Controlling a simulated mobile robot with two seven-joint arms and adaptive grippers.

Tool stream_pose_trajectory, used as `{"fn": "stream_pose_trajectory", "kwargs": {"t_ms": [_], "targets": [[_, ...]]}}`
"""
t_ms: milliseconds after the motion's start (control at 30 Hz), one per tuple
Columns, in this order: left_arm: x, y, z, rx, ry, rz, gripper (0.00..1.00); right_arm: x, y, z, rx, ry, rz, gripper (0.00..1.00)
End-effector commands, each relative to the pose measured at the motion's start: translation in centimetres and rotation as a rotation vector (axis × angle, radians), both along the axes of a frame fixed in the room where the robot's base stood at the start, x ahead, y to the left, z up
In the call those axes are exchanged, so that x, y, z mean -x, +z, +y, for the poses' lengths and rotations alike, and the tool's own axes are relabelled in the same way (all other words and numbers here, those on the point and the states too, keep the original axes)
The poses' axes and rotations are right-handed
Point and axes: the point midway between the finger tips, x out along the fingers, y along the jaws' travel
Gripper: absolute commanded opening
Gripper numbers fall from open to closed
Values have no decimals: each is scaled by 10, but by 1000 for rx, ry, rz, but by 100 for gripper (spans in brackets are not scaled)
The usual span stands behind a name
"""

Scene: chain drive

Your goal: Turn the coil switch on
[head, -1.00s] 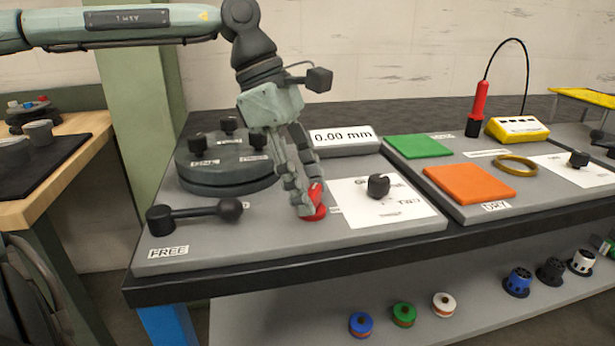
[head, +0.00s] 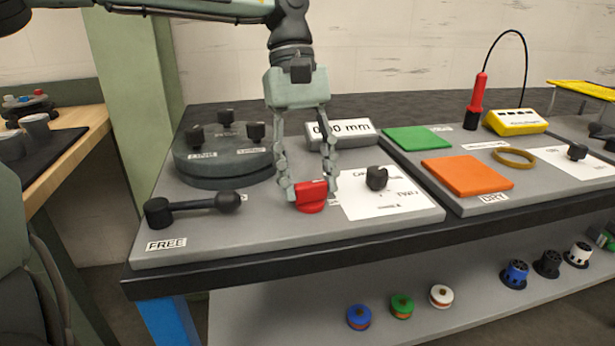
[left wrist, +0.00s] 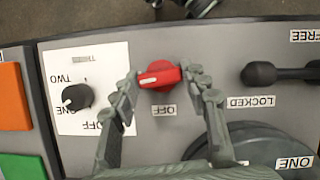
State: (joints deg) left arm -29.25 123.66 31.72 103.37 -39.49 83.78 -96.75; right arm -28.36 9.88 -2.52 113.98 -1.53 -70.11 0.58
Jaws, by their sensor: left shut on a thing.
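The red switch knob (head: 311,196) stands on the grey panel, left of the white selector sheet. It shows in the left wrist view (left wrist: 159,75) with a white mark toward its left end and an OFF label (left wrist: 164,110) beside it. My left gripper (head: 307,188) comes down from above, with one finger on each side of the knob, and is shut on it. In the left wrist view its fingers (left wrist: 160,84) flank the knob's two ends. An ON label cannot be made out. My right gripper is not in view.
A black selector knob (head: 376,178) on the white sheet is close on the right. A black lever (head: 195,206) by a FREE label lies left. The round grey fixture (head: 222,168) and the mm readout (head: 343,133) stand behind. Orange (head: 467,175) and green pads lie right.

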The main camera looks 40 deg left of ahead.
Motion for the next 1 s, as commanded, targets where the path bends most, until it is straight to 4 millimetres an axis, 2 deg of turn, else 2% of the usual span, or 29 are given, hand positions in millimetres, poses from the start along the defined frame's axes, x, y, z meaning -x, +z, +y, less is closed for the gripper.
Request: {"fn": "stream_pose_trajectory", "kwargs": {"t_ms": [300,867,900,1000], "targets": [[-1,-1,-1,0,-127,0,16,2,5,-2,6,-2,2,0],[-1,0,-1,0,-156,-1,16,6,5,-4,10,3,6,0],[-1,0,-1,0,-156,-1,48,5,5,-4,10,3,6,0],[-1,0,-1,-1,-155,-1,60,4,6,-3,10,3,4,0]]}}
